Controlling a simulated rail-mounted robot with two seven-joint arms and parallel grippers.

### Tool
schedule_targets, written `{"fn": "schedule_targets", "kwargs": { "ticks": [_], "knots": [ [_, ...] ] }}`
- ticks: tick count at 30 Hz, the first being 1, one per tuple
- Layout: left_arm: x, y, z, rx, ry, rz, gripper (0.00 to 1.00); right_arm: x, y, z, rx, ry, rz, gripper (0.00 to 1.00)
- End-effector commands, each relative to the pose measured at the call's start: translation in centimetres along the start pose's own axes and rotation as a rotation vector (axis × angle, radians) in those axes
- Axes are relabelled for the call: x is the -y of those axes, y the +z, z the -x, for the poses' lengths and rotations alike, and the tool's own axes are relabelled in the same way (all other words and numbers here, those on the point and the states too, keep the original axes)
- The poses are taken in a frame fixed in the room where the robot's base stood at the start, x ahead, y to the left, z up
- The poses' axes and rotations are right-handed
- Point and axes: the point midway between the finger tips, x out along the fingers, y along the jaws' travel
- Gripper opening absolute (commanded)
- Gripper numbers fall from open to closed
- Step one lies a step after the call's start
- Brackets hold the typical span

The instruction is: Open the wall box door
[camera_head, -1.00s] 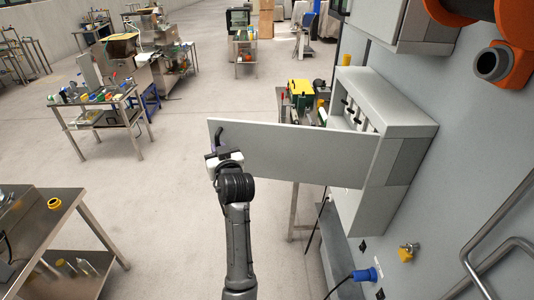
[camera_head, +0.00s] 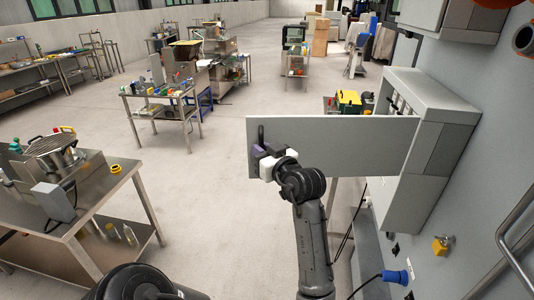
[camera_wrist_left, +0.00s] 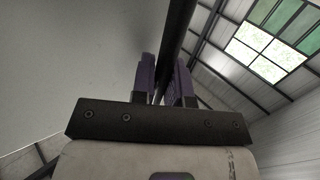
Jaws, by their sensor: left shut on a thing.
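The wall box (camera_head: 432,100) is a grey cabinet on the wall at the right. Its flat grey door (camera_head: 340,145) stands wide open, sticking out from the wall to the left, and the box's inside partly shows behind it. A dark bar handle (camera_head: 262,135) is near the door's free edge. My left gripper (camera_head: 264,158) is shut on this handle. In the left wrist view, the purple fingers (camera_wrist_left: 166,80) of the gripper sit on both sides of the dark handle bar (camera_wrist_left: 177,30), beside the pale door face (camera_wrist_left: 70,60). My right gripper is not in view.
A steel table (camera_head: 95,215) with a pot stands at the left. Another cabinet (camera_head: 465,15) hangs above the box. A blue plug (camera_head: 396,277) and a yellow fitting (camera_head: 441,245) are low on the wall. The floor left of the door (camera_head: 215,170) is clear.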

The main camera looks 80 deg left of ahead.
Motion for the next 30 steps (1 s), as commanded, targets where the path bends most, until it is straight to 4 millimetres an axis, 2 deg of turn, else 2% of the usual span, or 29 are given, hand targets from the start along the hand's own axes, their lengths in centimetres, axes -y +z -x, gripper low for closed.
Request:
{"fn": "schedule_targets", "kwargs": {
  "ticks": [8, 9, 11, 20, 23, 30],
  "knots": [
    [0.1, -0.1, 0.0, -0.001, -0.001, 0.000, 0.00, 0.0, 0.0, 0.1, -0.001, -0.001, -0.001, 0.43],
    [0.1, -0.1, 0.0, -0.001, -0.001, 0.001, 0.18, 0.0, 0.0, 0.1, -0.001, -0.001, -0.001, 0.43],
    [0.1, -0.1, 0.0, -0.001, -0.001, 0.001, 0.24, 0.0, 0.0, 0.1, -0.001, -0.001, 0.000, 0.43],
    [0.0, 0.0, 0.3, -0.001, 0.002, 0.001, 0.24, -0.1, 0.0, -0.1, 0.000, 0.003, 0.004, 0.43],
    [-0.1, 0.1, 1.2, -0.001, 0.003, 0.001, 0.24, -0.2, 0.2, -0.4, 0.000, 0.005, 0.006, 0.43],
    [-0.1, 0.3, 5.8, 0.000, 0.005, 0.002, 0.24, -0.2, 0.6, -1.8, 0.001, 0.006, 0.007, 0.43]
  ]
}}
